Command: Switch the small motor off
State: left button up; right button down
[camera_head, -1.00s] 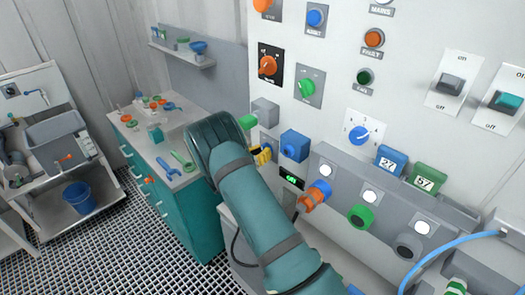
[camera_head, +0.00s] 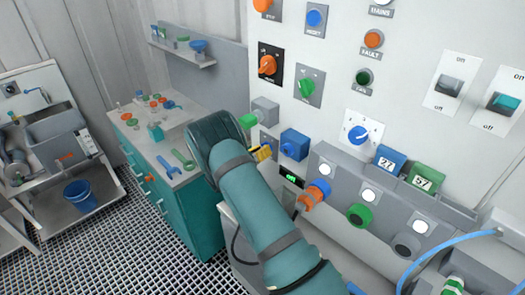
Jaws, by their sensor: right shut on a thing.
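My right gripper (camera_head: 257,153) is at the front of the wall panel, at the end of my teal arm. My own wrist hides most of it. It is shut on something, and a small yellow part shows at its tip. What the yellow part belongs to is hidden. A blue box-shaped unit (camera_head: 295,144) is just right of the gripper. Below it, a small black display (camera_head: 291,178) has lit green characters. A grey box with a green knob (camera_head: 250,120) is just above the gripper. I cannot tell which unit is the small motor. My left gripper is not in view.
The white panel carries an orange rotary switch (camera_head: 267,65), a green knob (camera_head: 306,86), a blue dial (camera_head: 358,134) and two rocker switches at right, one dark (camera_head: 449,86), one teal (camera_head: 503,103). A teal cabinet (camera_head: 187,215) with tools stands left. A blue hose (camera_head: 450,243) curves at lower right.

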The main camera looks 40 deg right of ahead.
jog(key=shift+c, duration=1.8)
grip_release()
jog(key=shift+s+d+r, duration=0.1)
jog(key=shift+d, duration=0.15)
jog(key=a, duration=1.2)
jog(key=shift+s, duration=0.45)
